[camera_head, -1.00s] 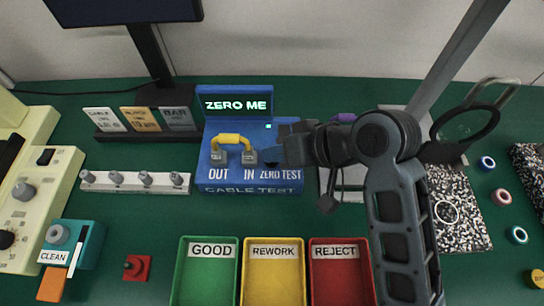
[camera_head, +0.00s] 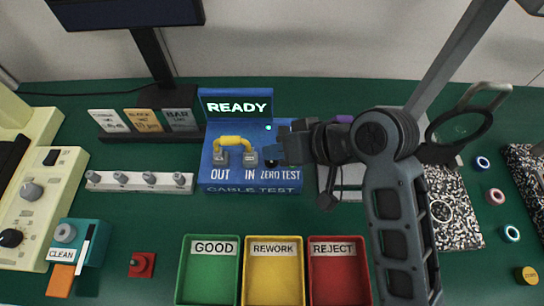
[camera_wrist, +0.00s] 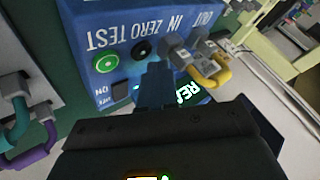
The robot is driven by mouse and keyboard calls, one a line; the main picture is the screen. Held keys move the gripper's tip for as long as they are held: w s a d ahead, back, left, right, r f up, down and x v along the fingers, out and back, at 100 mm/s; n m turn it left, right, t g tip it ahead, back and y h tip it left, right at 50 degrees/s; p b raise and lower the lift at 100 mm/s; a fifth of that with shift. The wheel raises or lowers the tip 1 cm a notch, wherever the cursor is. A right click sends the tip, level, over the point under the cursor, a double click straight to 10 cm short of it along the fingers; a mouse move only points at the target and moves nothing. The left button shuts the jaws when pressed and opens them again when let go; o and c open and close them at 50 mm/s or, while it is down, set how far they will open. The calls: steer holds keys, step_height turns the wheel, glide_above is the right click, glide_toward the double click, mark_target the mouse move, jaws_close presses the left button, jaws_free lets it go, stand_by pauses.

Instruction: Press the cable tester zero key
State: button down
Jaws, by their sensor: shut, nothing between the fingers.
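The blue cable tester (camera_head: 225,178) stands at the back middle of the bench, its screen (camera_head: 237,107) reading READY. A yellow cable (camera_head: 235,141) loops between its OUT and IN connectors and also shows in the wrist view (camera_wrist: 212,72). The round black zero key (camera_wrist: 142,50) is by the ZERO label in the wrist view. The green-ringed test key (camera_wrist: 105,62) is beside it. My gripper (camera_head: 270,152) is shut and empty over the tester's right part. In the wrist view its fingertips (camera_wrist: 155,70) are close to the zero key; contact cannot be told.
Green GOOD (camera_head: 183,280), yellow REWORK (camera_head: 246,280) and red REJECT (camera_head: 367,280) trays stand in front. A white strip with several grey knobs (camera_head: 140,187) lies left of the tester. A stand with a magnifier ring (camera_head: 487,135) is at right.

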mark_target(277, 164)
step_height(277, 164, up, 6)
steer(key=p, duration=0.6)
steer(key=shift+f, duration=0.1)
stand_by(0.6)
steer(key=shift+s+f, duration=0.1)
steer(key=shift+f, duration=0.05)
steer(key=s+d+f+m+t+h, duration=0.2)
steer(key=s+d+f+t, duration=0.1)
steer(key=s+d, duration=0.35)
steer(key=s+d+f+m+t+h, duration=0.2)
steer(key=s+d+f+t, duration=0.1)
steer(key=s+d, duration=0.35)
steer(key=s+d+r+t+h, duration=0.2)
steer(key=s+d+r, duration=0.1)
steer(key=s+r, duration=0.4)
steer(key=s+d+r+t+h, duration=0.2)
steer(key=s+d+r+t, duration=0.1)
steer(key=s+r, duration=0.4)
steer(key=s+d, duration=0.1)
steer(key=s, duration=0.2)
steer(key=shift+r, duration=0.15)
